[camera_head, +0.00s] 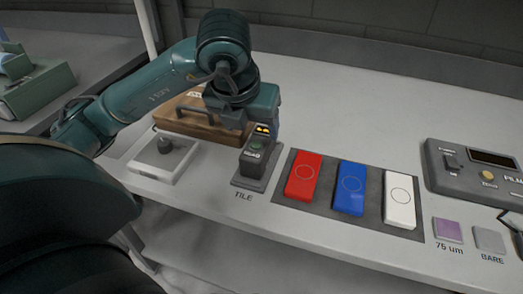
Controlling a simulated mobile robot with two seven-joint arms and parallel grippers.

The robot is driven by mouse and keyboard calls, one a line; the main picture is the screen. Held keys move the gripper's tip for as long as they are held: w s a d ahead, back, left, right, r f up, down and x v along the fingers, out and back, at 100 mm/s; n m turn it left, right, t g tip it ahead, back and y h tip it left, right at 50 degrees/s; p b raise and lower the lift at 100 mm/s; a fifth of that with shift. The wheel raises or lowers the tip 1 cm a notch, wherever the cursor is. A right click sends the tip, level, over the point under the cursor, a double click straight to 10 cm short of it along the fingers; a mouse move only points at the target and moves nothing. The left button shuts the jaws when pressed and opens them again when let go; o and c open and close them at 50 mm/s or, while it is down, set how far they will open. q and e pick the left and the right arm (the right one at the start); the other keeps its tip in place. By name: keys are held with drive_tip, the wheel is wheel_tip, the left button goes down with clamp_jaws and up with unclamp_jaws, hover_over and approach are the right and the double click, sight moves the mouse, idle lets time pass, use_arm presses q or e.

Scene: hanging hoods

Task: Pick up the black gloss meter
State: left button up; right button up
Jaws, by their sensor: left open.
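The black gloss meter (255,159) stands upright on a dark grey base plate (243,182) marked TILE, near the bench's front edge. It has a small lit yellow display at its top and a green button. My left gripper (259,126) comes down from above with its jaws open, right over the meter's top. One finger shows at the meter's right side. I cannot tell whether the fingers touch it. The gripper hides the meter's upper back. My right gripper is not in view.
A brown wooden case (199,122) and a white box with a knob (163,158) lie left of the meter. Red (304,176), blue (350,188) and white (400,200) panels lie to its right. A grey instrument (471,174) sits far right. The bench behind the panels is clear.

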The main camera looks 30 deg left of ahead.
sight(257, 142)
use_arm(q)
drive_tip(key=x, duration=1)
drive_tip(key=shift+d, duration=0.2)
drive_tip(key=c, duration=1.3)
drive_tip(key=shift+c, duration=0.4)
drive_tip(key=shift+r, duration=0.1)
wheel_tip(257, 142, up, 10)
drive_tip(key=shift+f, duration=0.1)
